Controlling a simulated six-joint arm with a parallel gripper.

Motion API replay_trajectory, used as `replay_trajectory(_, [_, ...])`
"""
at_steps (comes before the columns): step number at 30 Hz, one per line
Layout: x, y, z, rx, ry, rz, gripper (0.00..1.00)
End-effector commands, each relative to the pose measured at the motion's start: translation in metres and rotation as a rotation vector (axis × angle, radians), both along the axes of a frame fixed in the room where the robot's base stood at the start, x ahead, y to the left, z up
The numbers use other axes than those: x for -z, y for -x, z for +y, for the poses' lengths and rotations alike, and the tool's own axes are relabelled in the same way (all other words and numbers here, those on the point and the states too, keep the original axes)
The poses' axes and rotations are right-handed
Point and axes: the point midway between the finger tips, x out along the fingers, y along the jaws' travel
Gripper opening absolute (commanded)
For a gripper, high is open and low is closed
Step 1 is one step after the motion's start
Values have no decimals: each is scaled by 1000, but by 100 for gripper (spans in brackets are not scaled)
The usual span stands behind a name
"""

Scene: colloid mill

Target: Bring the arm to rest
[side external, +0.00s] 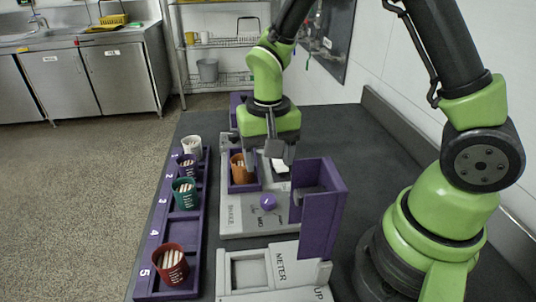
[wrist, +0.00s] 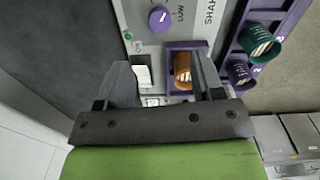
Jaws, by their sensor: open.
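My gripper (side external: 267,158) is open over the shaker panel (side external: 232,208), its fingers pointing down. It also shows in the wrist view (wrist: 163,70), with nothing held between its fingers. An orange cup (side external: 238,170) with pale sticks stands in a purple holder beside the gripper. In the wrist view the orange cup (wrist: 182,72) and a white rocker switch (wrist: 142,75) appear between the fingers. I cannot tell whether a finger touches the holder.
A purple rack (side external: 155,240) on the left holds white, purple, green and red cups. An upright purple box (side external: 322,205) stands right of the panel, near a purple knob (side external: 268,201). A meter panel (side external: 262,270) lies in front. Dark bench (side external: 360,150) is clear behind right.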

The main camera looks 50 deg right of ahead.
Motion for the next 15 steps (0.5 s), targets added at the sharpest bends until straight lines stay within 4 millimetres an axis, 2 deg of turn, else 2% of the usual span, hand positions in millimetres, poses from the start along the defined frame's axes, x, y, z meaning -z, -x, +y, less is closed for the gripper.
replay_trajectory(8, [-4,0,0,-2,-2,-9,61])
replay_trajectory(11, [-20,2,0,-13,-11,-45,61])
replay_trajectory(15, [-66,13,-1,-48,-33,-149,61])
